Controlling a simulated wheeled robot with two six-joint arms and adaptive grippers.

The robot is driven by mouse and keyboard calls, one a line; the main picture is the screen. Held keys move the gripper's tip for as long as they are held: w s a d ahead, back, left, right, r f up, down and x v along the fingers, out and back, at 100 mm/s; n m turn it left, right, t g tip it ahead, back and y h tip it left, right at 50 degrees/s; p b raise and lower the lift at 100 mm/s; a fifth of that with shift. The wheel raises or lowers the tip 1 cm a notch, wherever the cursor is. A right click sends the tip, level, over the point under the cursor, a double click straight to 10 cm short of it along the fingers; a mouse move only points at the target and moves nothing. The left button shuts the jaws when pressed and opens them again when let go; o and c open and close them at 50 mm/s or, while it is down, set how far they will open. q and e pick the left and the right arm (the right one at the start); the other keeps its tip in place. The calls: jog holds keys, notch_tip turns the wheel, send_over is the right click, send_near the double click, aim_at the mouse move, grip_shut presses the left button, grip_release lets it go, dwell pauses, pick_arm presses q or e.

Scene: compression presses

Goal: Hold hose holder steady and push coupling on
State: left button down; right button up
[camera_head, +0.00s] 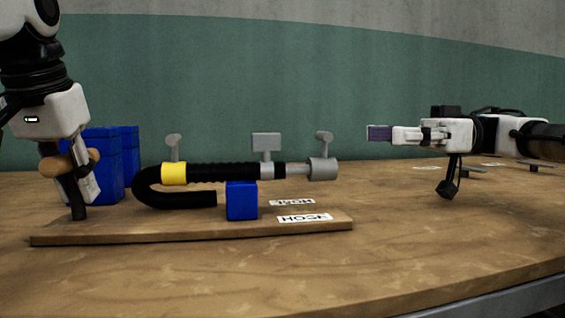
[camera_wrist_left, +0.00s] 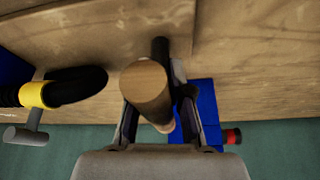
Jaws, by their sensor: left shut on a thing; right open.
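The hose holder is a flat wooden board (camera_head: 150,236) with a wooden handle (camera_head: 55,166) on a dark post at its left end. My left gripper (camera_head: 80,178) is shut on this handle, which also shows between its fingers in the left wrist view (camera_wrist_left: 147,85). A black hose (camera_head: 225,172) with a yellow band (camera_head: 174,174) bends back at the left above the board. A grey coupling-like cylinder (camera_head: 322,169) with an upright tab sits on a silver rod at the hose's right end. My right gripper (camera_head: 385,134) is open, apart from and to the right of that cylinder.
A blue block (camera_head: 241,201) stands on the board under the hose. Blue boxes (camera_head: 105,155) stand behind my left gripper. The front right of the table (camera_head: 430,245) is clear.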

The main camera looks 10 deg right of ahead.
aim_at(323, 134)
jog(key=a, duration=1.1)
jog(key=shift+w, duration=0.2)
jog(key=shift+c, duration=0.2)
grip_shut()
